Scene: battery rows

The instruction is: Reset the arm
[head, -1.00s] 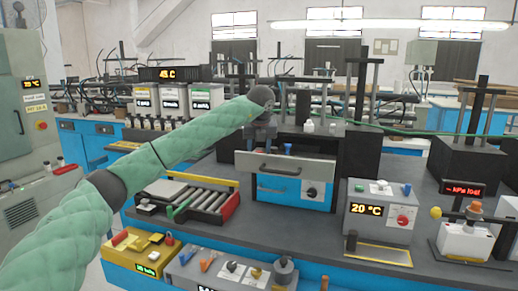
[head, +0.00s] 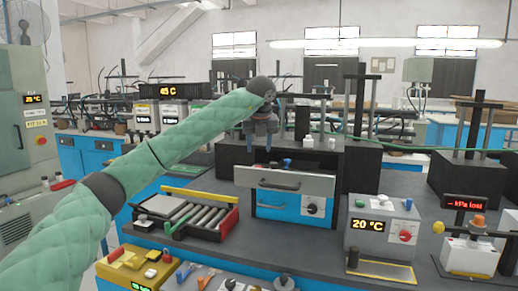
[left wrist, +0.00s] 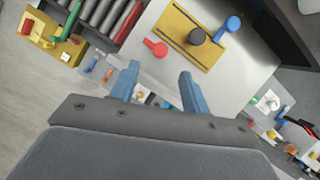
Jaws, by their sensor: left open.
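My left arm comes in from the left, and my left gripper (head: 260,153) hangs fingers-down just above the grey drawer front (head: 272,177) of the bench unit. In the left wrist view the two blue fingers (left wrist: 158,75) are spread apart with nothing between them. Below them is a light grey surface with a yellow plate (left wrist: 188,38) carrying a black round piece (left wrist: 197,36). A blue piece (left wrist: 233,23) and a red piece (left wrist: 155,47) lie at the plate's sides. The gripper looks clear of all of them. My right gripper is not in view.
A roller tray (head: 190,218) stands left of the drawer unit, and a yellow box (head: 137,266) is in front of it. A temperature box reading 20 °C (head: 378,228) stands to the right. A pressure display (head: 465,203) is farther right. Tall stands rise behind.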

